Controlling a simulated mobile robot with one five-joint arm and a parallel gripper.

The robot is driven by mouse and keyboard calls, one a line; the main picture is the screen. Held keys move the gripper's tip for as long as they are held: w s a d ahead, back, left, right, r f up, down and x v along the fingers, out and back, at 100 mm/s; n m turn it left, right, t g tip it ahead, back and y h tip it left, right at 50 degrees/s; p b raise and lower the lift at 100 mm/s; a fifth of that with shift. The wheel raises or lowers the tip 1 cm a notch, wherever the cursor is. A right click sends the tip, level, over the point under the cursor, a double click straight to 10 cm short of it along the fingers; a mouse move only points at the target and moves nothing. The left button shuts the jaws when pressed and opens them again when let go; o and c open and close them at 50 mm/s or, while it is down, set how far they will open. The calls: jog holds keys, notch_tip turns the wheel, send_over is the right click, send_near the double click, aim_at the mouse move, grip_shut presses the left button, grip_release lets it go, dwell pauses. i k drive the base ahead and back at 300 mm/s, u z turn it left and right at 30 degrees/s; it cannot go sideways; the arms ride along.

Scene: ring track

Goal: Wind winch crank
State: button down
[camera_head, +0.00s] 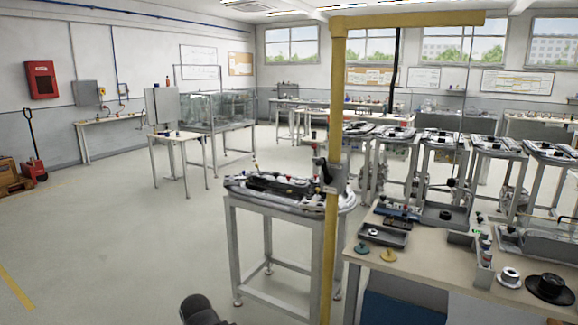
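A yellow post (330,250) stands upright right of centre, with a yellow beam (410,20) reaching right from its top. A small dark and grey winch (333,178) is mounted on the post at about the height of the nearest track table. A dark crank-like part with a small red spot (320,163) shows on the winch's left side; its exact shape is too small to tell. A thin line hangs from the beam's right end. A dark rounded part of my own arm shows at the bottom edge. My gripper's fingers are not in view.
A grey-legged table (248,205) with a track stands just left of the post. A workbench (420,262) with trays, discs and a black hat-like object (549,288) fills the lower right. More track tables stand behind. The floor (110,230) at left is clear.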

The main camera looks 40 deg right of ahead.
aim_at(328, 179)
jog(key=u, duration=0.2)
jog(key=i, duration=1)
jog(key=u, duration=0.05)
